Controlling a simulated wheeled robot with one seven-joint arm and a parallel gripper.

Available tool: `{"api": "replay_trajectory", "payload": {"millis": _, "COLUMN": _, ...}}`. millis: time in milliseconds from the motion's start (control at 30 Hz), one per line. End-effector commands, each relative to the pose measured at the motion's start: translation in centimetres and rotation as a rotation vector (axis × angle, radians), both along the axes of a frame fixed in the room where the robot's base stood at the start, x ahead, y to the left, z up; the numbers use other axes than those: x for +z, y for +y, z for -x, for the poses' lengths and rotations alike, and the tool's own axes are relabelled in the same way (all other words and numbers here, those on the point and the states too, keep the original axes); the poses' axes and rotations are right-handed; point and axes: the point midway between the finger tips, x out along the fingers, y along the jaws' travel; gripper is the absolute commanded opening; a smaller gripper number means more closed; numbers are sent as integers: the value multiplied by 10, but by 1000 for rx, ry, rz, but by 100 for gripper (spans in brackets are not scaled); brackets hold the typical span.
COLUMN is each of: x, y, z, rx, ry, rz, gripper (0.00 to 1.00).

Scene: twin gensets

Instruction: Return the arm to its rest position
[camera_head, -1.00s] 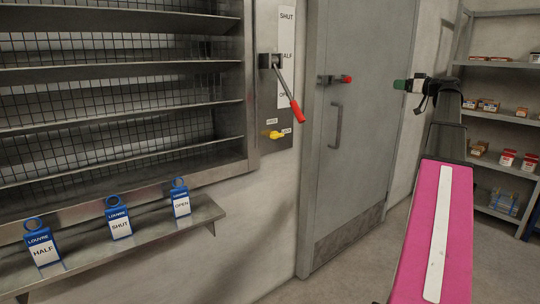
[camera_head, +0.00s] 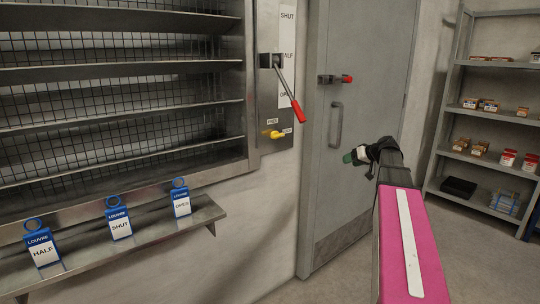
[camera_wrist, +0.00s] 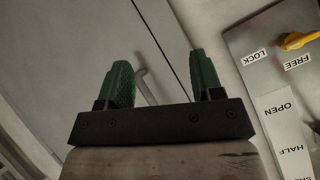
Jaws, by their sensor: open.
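My gripper (camera_head: 352,156) shows in the head view at the end of my pink arm, in front of the grey door. In the wrist view my gripper (camera_wrist: 162,85) has its two green fingers spread wide apart with nothing between them. It touches nothing that I can see. The arm reaches up from the lower right of the head view, and the far links are partly hidden behind the pink one.
A louvre panel with a red-handled lever (camera_head: 290,90) and yellow knob (camera_head: 273,134) stands left of the door (camera_head: 350,190). Shelving (camera_head: 490,142) stands at right.

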Motion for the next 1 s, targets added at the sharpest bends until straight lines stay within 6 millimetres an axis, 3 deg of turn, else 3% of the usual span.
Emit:
{"api": "replay_trajectory", "payload": {"millis": 33, "x": -30, "y": 21, "z": 16, "rx": -4, "ry": 64, "rz": 13, "gripper": 60}}
{"api": "replay_trajectory", "payload": {"millis": 200, "x": -114, "y": 71, "z": 58, "rx": -40, "ry": 273, "rz": 86, "gripper": 60}}
{"api": "replay_trajectory", "payload": {"millis": 500, "x": -236, "y": 136, "z": 157, "rx": -126, "ry": 578, "rz": 279, "gripper": 60}}
{"api": "replay_trajectory", "payload": {"millis": 700, "x": -290, "y": 159, "z": 226, "rx": -193, "ry": 715, "rz": 436, "gripper": 60}}
{"api": "replay_trajectory", "payload": {"millis": 800, "x": -306, "y": 165, "z": 251, "rx": -221, "ry": 753, "rz": 500, "gripper": 60}}
{"api": "replay_trajectory", "payload": {"millis": 1000, "x": -319, "y": 168, "z": 273, "rx": -251, "ry": 782, "rz": 563, "gripper": 60}}
